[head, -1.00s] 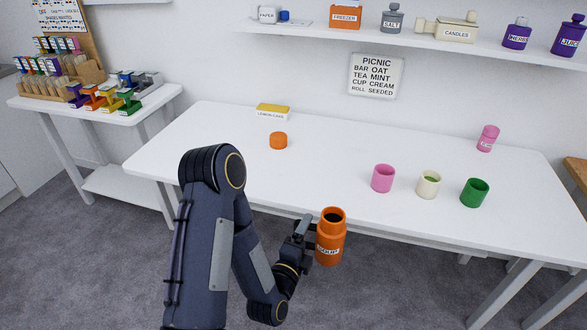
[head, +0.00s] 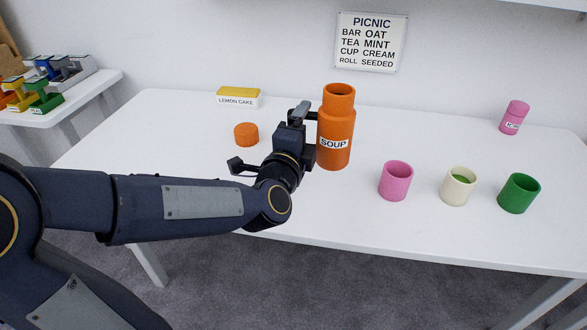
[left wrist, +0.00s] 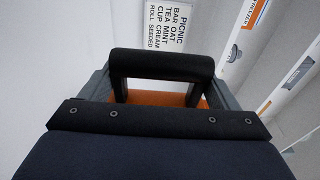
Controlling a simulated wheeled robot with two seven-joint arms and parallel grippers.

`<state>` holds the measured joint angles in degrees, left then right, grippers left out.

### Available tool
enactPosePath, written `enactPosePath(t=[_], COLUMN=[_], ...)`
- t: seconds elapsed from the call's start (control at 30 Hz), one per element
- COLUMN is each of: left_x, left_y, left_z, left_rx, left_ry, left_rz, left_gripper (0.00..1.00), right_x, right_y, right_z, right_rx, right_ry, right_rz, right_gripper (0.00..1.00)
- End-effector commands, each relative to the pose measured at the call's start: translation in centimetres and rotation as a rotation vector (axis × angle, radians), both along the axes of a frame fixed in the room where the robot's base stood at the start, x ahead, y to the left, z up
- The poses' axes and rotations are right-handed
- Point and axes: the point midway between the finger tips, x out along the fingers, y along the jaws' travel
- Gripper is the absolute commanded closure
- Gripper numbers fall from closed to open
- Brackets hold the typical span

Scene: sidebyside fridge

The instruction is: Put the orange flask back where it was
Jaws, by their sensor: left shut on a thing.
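The orange flask (head: 337,128), labelled SOUP, is upright with its top uncapped. My left gripper (head: 312,128) is shut on it from the left side. The flask appears over the white table (head: 240,195); I cannot tell whether its base touches the top. In the left wrist view a strip of the orange flask (left wrist: 158,99) shows behind the dark gripper parts. An orange cap (head: 246,134) lies on the table to the left of the gripper. My right gripper is not in view.
A pink cup (head: 396,181), a cream cup (head: 458,187) with green inside and a green cup (head: 518,194) stand right of the flask. A pink bottle (head: 514,117) stands behind them. A lemon cake box (head: 238,98) is at the back left.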

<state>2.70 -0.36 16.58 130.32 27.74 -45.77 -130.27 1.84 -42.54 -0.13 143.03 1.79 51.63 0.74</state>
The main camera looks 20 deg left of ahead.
Motion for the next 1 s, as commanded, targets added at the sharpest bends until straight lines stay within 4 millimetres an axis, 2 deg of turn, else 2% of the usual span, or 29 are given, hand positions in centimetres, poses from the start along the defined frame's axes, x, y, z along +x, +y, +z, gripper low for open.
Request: enactPosePath(t=[0.07, 0.17, 0.43, 0.6, 0.7, 0.87, 1.0], left_x=[-0.1, 0.3, 2.5, 3.4, 3.7, 4.0, 4.2], left_y=[0.3, 1.8, 8.2, 10.8, 11.8, 12.5, 13.2], left_z=[0.0, -0.9, -3.9, -6.9, -8.1, -8.8, -10.7], left_rx=[-0.002, 0.000, 0.001, -0.001, -0.001, 0.000, -0.002], left_ry=[-0.003, 0.000, 0.002, 0.005, 0.003, 0.000, 0.004], left_rz=[-0.003, 0.000, 0.002, -0.001, -0.003, -0.004, -0.005], left_gripper=[0.45, 0.45, 0.45, 0.45, 0.45, 0.45, 0.45], right_x=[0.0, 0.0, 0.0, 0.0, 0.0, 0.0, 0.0], right_y=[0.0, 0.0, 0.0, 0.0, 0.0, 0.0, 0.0], right_z=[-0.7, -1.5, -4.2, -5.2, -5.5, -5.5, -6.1], right_rx=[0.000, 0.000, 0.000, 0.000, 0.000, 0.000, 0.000], right_ry=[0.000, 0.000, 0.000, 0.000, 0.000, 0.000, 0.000], right_rz=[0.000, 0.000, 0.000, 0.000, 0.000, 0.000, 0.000], right_gripper=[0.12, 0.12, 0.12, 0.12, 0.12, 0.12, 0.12])
